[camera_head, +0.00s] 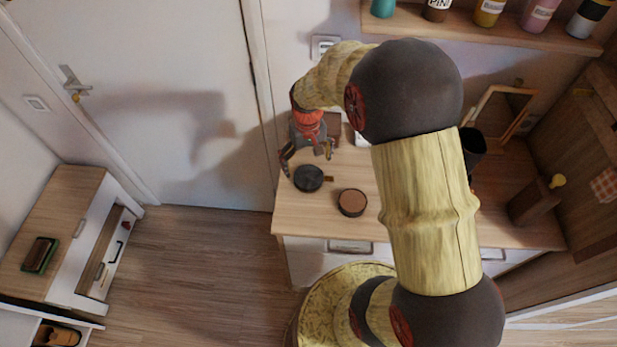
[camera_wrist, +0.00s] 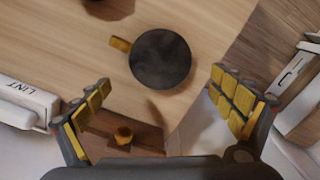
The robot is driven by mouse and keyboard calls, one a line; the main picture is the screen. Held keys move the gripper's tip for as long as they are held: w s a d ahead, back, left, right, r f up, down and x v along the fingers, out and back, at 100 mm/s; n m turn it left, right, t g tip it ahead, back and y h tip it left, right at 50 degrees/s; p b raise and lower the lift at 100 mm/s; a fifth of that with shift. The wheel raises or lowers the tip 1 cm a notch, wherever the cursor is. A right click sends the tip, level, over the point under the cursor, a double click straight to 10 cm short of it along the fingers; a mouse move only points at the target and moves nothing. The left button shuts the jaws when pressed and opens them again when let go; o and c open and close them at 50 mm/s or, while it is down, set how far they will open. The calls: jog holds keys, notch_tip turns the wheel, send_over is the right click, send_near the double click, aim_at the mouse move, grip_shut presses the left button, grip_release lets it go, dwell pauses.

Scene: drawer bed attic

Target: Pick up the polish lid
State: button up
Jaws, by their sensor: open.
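The polish lid, seemingly the dark round disc (camera_head: 309,178) with a small tan tab, lies flat on the wooden tabletop near its left edge. It also shows in the wrist view (camera_wrist: 160,60), ahead of and between my fingers, tab pointing left. A round tin (camera_head: 352,203) with a dark rim and brown top sits to its right, apart from it. My gripper (camera_head: 307,156) is open and empty, above and just behind the lid in the head view. Its two yellow-padded fingers (camera_wrist: 161,88) are spread wide in the wrist view and touch nothing visible.
A brown wooden piece with a yellow knob (camera_wrist: 124,137) lies low between my fingers. A white box marked LINT (camera_wrist: 28,100) is at left. A black cup (camera_head: 473,142) and wooden block (camera_head: 533,203) stand at right. A bottle shelf (camera_head: 480,28) overhangs the back.

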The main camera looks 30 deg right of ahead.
aim_at(308, 175)
jog(key=f, duration=0.3)
jog(key=f+b, duration=0.1)
jog(key=shift+s+f, duration=0.25)
jog(key=shift+f, duration=0.1)
jog(key=shift+a, duration=0.1)
jog(key=shift+c, duration=0.8)
jog(key=c, duration=1.1)
jog(key=shift+r, duration=0.1)
